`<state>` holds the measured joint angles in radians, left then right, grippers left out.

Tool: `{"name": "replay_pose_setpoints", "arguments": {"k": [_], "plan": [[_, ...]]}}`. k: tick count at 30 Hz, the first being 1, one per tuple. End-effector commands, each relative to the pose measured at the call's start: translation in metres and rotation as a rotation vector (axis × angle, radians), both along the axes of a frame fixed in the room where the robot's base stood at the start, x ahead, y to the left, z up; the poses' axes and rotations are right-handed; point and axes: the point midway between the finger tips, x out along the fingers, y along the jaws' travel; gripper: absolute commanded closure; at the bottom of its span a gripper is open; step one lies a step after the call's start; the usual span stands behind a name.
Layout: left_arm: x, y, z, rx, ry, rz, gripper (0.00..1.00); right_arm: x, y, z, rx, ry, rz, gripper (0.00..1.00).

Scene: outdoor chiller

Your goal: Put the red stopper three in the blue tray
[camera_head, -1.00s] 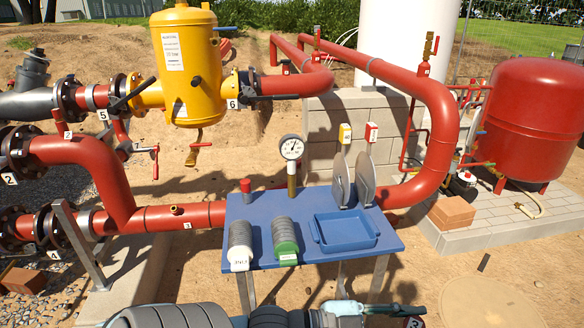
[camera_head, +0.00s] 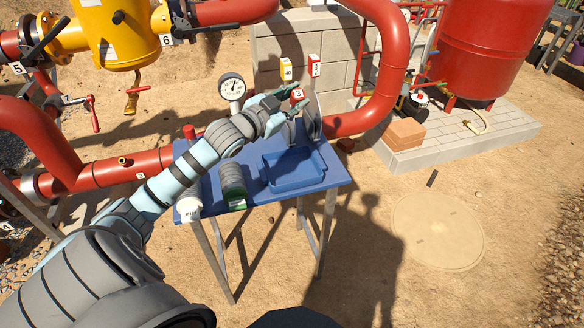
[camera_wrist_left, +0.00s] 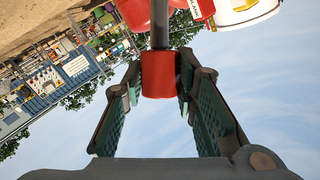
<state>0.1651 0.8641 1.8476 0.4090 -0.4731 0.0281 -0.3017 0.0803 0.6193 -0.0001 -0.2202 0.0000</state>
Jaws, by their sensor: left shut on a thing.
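My left gripper (camera_head: 292,98) is shut on a small red stopper (camera_head: 298,94) with a white tag reading 3. It holds the stopper above the back of the blue table. In the left wrist view the red cylinder (camera_wrist_left: 160,74) sits between both fingers, with a grey shaft running from it. The blue tray (camera_head: 296,185) lies on the right part of the table, below and in front of the gripper, and looks empty. My right gripper is not in view.
On the blue table (camera_head: 256,203) are a red-capped piece (camera_head: 190,132), a pressure gauge (camera_head: 232,88) and a stack of discs with a green base (camera_head: 234,186). Yellow (camera_head: 286,69) and red (camera_head: 314,65) tagged discs stand behind the tray. Red pipes run behind.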

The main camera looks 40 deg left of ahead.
Motion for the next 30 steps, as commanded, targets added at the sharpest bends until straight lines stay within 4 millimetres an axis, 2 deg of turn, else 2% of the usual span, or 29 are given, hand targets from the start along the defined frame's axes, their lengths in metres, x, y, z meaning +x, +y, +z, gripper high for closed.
{"name": "replay_pose_setpoints", "arguments": {"k": [2, 5, 8, 12, 15, 20, 25, 30], "plan": [[0.005, 0.011, 0.008, -0.001, -0.001, 0.024, 1.00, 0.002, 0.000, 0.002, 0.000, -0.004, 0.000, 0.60], [0.007, 0.015, -0.007, -0.004, 0.004, 0.034, 1.00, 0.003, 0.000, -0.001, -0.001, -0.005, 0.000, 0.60], [0.007, 0.014, -0.044, -0.007, 0.006, 0.034, 1.00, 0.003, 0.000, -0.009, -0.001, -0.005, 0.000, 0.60], [0.007, 0.013, -0.103, -0.007, 0.006, 0.032, 1.00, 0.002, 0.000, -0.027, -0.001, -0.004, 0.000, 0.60], [0.007, 0.012, -0.134, -0.005, 0.002, 0.030, 1.00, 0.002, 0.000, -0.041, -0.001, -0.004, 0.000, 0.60], [0.007, 0.012, -0.156, -0.003, 0.002, 0.029, 1.00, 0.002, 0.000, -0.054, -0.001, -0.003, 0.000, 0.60], [0.007, 0.012, -0.191, -0.002, 0.002, 0.029, 1.00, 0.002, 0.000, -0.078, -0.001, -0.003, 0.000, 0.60], [0.007, 0.012, -0.191, -0.001, 0.002, 0.029, 1.00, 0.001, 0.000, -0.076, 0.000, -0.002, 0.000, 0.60]]}}
